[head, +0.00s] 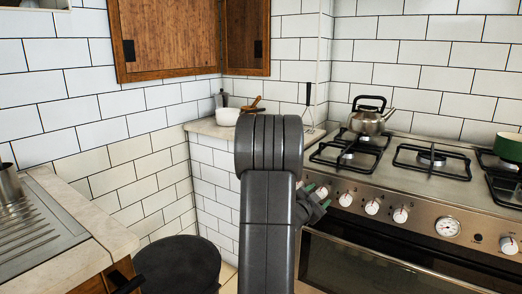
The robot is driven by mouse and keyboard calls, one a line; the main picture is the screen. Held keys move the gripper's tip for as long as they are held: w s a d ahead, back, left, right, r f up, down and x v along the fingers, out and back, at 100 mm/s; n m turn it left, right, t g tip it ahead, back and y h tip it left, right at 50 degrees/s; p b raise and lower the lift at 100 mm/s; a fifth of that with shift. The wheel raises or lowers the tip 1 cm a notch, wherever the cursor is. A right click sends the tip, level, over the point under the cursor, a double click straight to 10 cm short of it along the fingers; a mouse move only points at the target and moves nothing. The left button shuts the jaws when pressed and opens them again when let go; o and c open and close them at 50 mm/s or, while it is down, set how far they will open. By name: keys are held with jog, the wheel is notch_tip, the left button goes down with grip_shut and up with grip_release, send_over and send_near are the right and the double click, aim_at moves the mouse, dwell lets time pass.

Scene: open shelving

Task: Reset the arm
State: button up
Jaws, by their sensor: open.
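My arm rises through the middle of the head view, a thick dark grey link with a rounded joint at its top. My gripper (316,203) shows partly from behind the arm on its right side, in front of the stove's knobs. Its jaws are open, and I see nothing held in them. The arm hides part of the gripper and part of the corner counter.
A steel stove (420,232) with black grates fills the right, bearing a kettle (369,118) and a green pot (509,148). A white bowl (228,116) stands on the corner counter. A sink counter (88,222) and black round bin (178,264) are left. Wooden cabinets (170,36) hang above.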

jog(key=n+p, duration=0.4)
jog(key=shift+r, duration=0.15)
jog(key=n+p, duration=0.4)
jog(key=p, duration=0.1)
jog(key=shift+n+h, duration=0.3)
jog(key=v, duration=0.6)
jog(key=shift+s+a+f, duration=0.2)
jog(key=shift+s+f, duration=0.1)
jog(key=shift+f, duration=0.05)
jog(key=shift+f, duration=0.1)
